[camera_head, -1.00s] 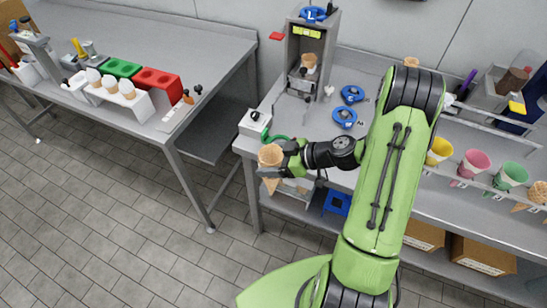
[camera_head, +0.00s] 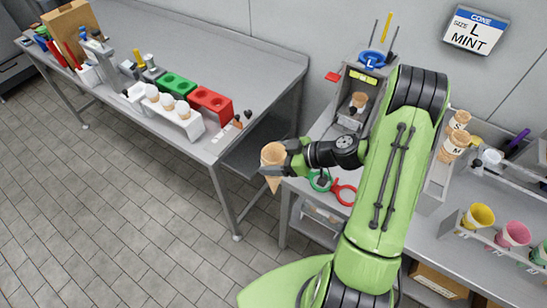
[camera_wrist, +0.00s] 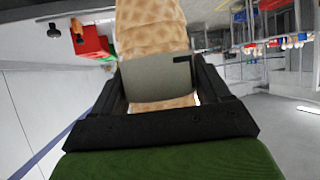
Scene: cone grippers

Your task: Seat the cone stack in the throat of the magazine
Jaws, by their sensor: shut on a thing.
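The tan waffle cone stack (camera_head: 273,155) is held point down in my gripper (camera_head: 289,156), off the left front edge of the right-hand bench, over the floor. In the wrist view the cone stack (camera_wrist: 150,28) fills the space between the black fingers, with a grey band across it. What looks like the magazine is an upright grey housing (camera_head: 346,88) at the back of the bench. It has a blue ring (camera_head: 372,59) marked L on top and a cone (camera_head: 358,101) inside its open front. My arm hides part of its right side. The cone stack is well apart from it.
A green ring (camera_head: 319,180) and a red ring (camera_head: 343,194) lie on the bench near my gripper. A wall sign (camera_head: 476,31) reads CONE SIZE L MINT. The left bench (camera_head: 240,62) holds cone racks; floor lies between.

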